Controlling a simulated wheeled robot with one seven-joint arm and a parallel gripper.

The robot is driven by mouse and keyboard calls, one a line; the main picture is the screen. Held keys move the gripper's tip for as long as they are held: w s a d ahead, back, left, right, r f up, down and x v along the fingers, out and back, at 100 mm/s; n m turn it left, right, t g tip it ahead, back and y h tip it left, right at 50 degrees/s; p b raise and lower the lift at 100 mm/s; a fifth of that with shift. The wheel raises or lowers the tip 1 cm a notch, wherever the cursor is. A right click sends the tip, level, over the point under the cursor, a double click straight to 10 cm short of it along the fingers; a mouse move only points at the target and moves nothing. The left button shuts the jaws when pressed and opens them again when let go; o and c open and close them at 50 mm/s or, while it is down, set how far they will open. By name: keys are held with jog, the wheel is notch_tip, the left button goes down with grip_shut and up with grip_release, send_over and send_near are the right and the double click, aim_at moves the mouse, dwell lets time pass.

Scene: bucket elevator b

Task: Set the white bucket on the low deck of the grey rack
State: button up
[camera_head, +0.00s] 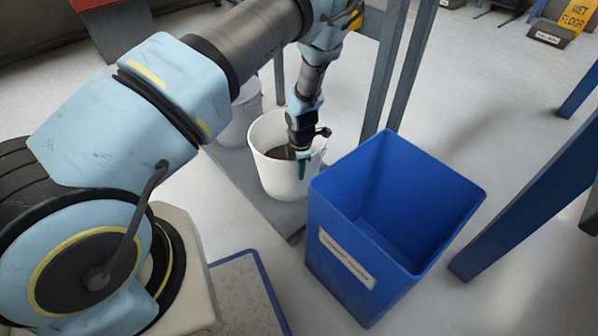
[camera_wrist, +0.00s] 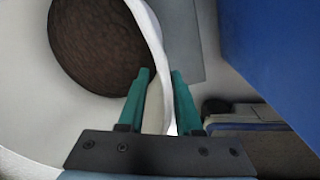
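A white bucket (camera_head: 268,172) with dark brown contents stands upright over a grey low deck (camera_head: 228,168); I cannot tell for sure whether its base rests on it. My gripper (camera_head: 303,160) points down at the bucket's right-hand rim. In the wrist view my gripper's two green fingers (camera_wrist: 160,78) straddle the bucket's wall (camera_wrist: 148,28), one inside and one outside. The fingers are apart with the wall between them; whether both press on it is unclear. The brown contents show at the upper left of that view.
A second pale bucket (camera_head: 240,118) stands behind on the left. A tall blue bin (camera_head: 345,258) stands close at the right, and its side (camera_wrist: 275,50) fills the wrist view's upper right. Grey-blue posts (camera_head: 384,70) rise behind. Open floor lies further right.

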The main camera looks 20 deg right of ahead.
jog(key=w+a+r+m+p, duration=0.1)
jog(key=a+r+m, duration=0.15)
jog(key=r, duration=0.65)
jog(key=w+a+r+m+p, duration=0.1)
jog(key=a+r, duration=0.3)
jog(key=r, duration=0.5)
jog(key=s+a+r+m, duration=0.3)
jog(key=a+r+m, duration=0.4)
jog(key=a+r, duration=0.3)
jog(key=s+a+r+m, duration=0.4)
jog(key=a+r+m, duration=0.3)
jog(key=a+r, duration=0.4)
jog(key=a, duration=0.6)
jog(key=shift+a+r+t, duration=0.15)
jog(key=shift+a+t, duration=0.05)
jog(key=shift+t, duration=0.1)
jog(key=shift+m, duration=0.25)
notch_tip(320, 180, up, 26)
jog(key=p, duration=2.5)
jog(key=shift+f+p, duration=0.25)
jog(key=shift+p, duration=0.05)
